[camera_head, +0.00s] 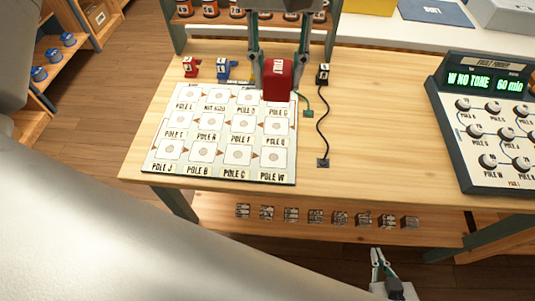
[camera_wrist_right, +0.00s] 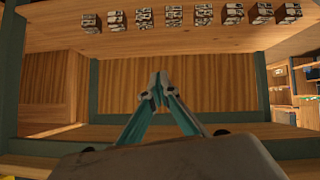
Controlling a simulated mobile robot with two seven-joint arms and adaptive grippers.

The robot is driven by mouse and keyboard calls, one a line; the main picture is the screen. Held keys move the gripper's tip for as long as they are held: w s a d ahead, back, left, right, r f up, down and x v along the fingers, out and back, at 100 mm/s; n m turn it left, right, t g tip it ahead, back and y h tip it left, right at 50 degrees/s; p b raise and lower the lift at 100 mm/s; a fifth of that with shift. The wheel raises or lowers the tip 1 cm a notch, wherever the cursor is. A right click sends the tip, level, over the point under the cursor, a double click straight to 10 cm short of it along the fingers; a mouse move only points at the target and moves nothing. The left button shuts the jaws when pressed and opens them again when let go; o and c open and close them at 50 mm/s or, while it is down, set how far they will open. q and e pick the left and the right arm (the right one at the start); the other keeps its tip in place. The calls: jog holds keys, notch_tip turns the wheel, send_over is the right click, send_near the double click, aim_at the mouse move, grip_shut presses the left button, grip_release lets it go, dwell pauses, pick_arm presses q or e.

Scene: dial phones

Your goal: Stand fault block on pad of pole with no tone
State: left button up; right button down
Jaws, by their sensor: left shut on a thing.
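The red fault block (camera_head: 277,82) is upright between the fingers of my left gripper (camera_head: 279,64), which is shut on it. It is at the back right of the white pole board (camera_head: 222,180), over or near the top-right pad; I cannot tell whether it touches. The board has rows of labelled pads. The pad of POLE W (camera_head: 274,157) is at its front right corner and is bare. The fault finder (camera_head: 484,115) at the right reads "W NO TONE" and "60 min". My right gripper (camera_head: 379,262) is empty below the table front; in the right wrist view (camera_wrist_right: 158,78) its fingertips meet.
Small red (camera_head: 191,68) and blue (camera_head: 222,69) pieces stand behind the board. A black cord (camera_head: 322,122) lies right of it. Bare table lies between cord and fault finder. Several small blocks (camera_head: 291,215) sit on the lower shelf, near my right gripper.

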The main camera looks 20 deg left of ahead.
pick_arm(q)
notch_tip(320, 180, down, 15)
jog(key=shift+f+b, duration=0.1)
jog(key=shift+b, duration=0.85)
jog(key=shift+f, duration=0.65)
jog(key=shift+f+b, duration=0.3)
jog(key=shift+f, duration=1.4)
jog(key=shift+f, duration=0.1)
jog(key=shift+f, duration=0.15)
jog(key=o, duration=1.1)
